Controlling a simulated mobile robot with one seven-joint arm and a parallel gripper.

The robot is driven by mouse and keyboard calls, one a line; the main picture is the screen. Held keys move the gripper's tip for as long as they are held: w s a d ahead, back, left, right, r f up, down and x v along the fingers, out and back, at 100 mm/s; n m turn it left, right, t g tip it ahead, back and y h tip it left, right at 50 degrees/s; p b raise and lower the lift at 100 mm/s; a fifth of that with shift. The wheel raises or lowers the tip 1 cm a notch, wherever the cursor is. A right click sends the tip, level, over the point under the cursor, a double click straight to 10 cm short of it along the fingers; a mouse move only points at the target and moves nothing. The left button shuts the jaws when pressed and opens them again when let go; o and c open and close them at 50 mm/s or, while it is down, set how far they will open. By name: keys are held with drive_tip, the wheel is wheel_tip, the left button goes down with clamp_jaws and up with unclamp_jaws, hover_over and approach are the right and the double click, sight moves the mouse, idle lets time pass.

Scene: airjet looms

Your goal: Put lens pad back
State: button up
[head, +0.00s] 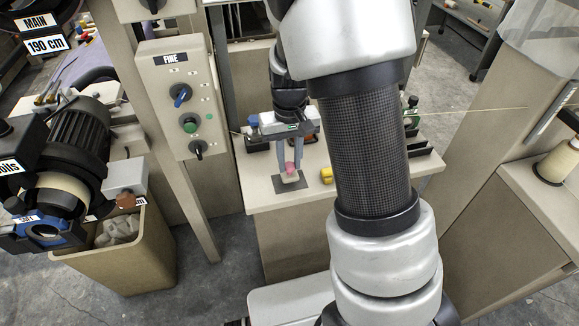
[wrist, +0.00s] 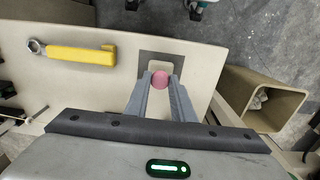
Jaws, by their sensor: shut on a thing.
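My gripper (head: 291,160) points down over the small table, its two grey fingers closed on a pink round piece, which I take to be the lens pad (head: 289,168). In the wrist view the pink pad (wrist: 160,79) sits between the fingertips (wrist: 161,82). Right under it is a small pale block (head: 291,178) on a dark grey square (head: 280,187) on the tabletop. The pale block (wrist: 160,66) is partly hidden by the pad and fingers in the wrist view. I cannot tell whether the pad touches the block.
The pale table (head: 258,197) also bears a yellow-handled tool (wrist: 82,55), left of the pad in the wrist view. A tan bin (head: 150,250) stands left of the table. A control panel post (head: 180,100) rises between them. My arm hides the table's middle.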

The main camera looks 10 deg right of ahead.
sight(289, 164)
wheel_tip(289, 164, down, 2)
drive_tip(key=shift+f, duration=0.15)
drive_tip(key=o, duration=0.9)
drive_tip(key=shift+o, duration=0.2)
wheel_tip(289, 164, up, 12)
drive_tip(key=p, duration=0.2)
drive_tip(key=s+r+t, duration=0.5)
drive_tip(key=s+r, duration=0.9)
drive_tip(key=s, duration=0.4)
drive_tip(key=shift+s+t, duration=0.15)
drive_tip(key=shift+t, duration=0.15)
